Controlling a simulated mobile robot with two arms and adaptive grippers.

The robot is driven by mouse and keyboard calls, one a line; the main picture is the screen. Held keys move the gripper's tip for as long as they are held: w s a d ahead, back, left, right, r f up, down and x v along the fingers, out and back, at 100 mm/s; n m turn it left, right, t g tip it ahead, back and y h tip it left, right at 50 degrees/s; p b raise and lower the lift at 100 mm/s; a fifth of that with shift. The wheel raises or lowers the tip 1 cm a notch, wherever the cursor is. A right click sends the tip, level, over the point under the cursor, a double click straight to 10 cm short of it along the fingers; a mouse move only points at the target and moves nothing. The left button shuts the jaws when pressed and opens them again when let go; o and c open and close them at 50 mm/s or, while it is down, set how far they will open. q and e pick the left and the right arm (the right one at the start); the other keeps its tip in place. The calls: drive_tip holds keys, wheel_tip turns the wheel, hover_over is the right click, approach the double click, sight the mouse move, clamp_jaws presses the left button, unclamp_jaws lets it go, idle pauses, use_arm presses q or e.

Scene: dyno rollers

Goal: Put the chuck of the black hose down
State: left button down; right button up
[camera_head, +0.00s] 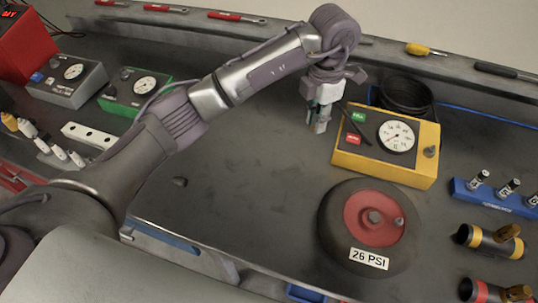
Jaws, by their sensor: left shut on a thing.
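My left gripper (320,106) hangs down over the grey bench, just left of the yellow gauge box (352,161). It is shut on a small light metal piece that looks like the chuck (321,125); the fingers partly hide it. I cannot tell whether its lower end touches the bench. The black hose (408,94) lies coiled behind the yellow box. A short dark strand lies over the box's left side, near the gripper. My right gripper is not in view.
A wheel (333,230) labelled 26 PSI lies in front of the yellow box. A blue rack (489,198) with metal fittings stands at right. Green (117,102) and grey (58,92) gauge boxes stand at left. The bench between is mostly clear.

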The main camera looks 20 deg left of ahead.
use_arm(q)
drive_tip(key=p, duration=0.4)
hover_over(269, 159)
wheel_tip(269, 159, down, 6)
drive_tip(key=shift+f, duration=0.1)
wheel_tip(269, 159, down, 4)
drive_tip(key=shift+r+p, duration=0.2)
drive_tip(key=shift+p, duration=0.45)
drive_tip(key=shift+f, duration=0.3)
drive_tip(key=shift+f, duration=0.1)
drive_tip(key=c, duration=1.5)
unclamp_jaws()
drive_tip(key=shift+f, duration=0.1)
drive_tip(key=o, duration=0.5)
